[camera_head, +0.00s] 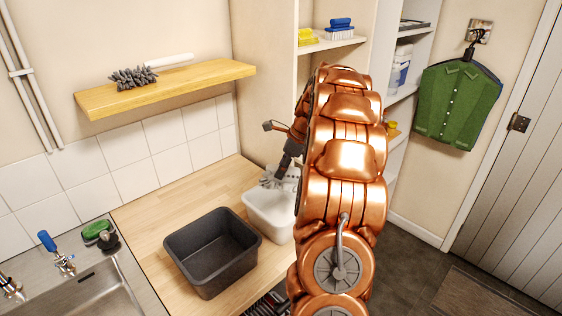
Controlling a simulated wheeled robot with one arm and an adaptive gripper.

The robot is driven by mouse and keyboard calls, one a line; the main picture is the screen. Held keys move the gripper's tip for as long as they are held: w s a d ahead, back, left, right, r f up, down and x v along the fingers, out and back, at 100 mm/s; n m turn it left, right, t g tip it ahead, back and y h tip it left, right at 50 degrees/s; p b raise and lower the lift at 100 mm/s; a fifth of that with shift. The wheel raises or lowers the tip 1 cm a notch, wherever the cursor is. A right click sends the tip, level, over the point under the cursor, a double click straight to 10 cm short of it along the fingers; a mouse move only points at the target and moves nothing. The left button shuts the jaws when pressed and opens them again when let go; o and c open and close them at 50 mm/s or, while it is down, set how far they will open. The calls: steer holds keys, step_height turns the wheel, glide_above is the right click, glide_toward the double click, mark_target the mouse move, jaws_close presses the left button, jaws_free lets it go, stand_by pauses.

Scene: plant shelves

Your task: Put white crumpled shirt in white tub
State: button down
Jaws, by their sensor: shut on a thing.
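The white tub (268,220) stands on the wooden counter, just right of a dark grey tub. My gripper (270,182) reaches down over the back of the white tub, its fingers small and grey in this view. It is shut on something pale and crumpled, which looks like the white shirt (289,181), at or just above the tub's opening. My copper arm hides the tub's right side and part of the shirt. I cannot tell whether the shirt touches the tub.
The dark grey tub (213,252) is empty. A steel sink (95,290) lies at the lower left, with a green brush (97,229) behind it. A wooden wall shelf (170,90) hangs above the counter. The counter's back left part is clear. A green jacket (458,103) hangs at right.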

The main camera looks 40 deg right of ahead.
mark_target(297, 174)
steer(key=shift+f+b, duration=1.95)
steer(key=shift+f, duration=4.4)
steer(key=c, duration=0.7)
jaws_free()
steer(key=v, duration=1.2)
steer(key=shift+a, duration=0.1)
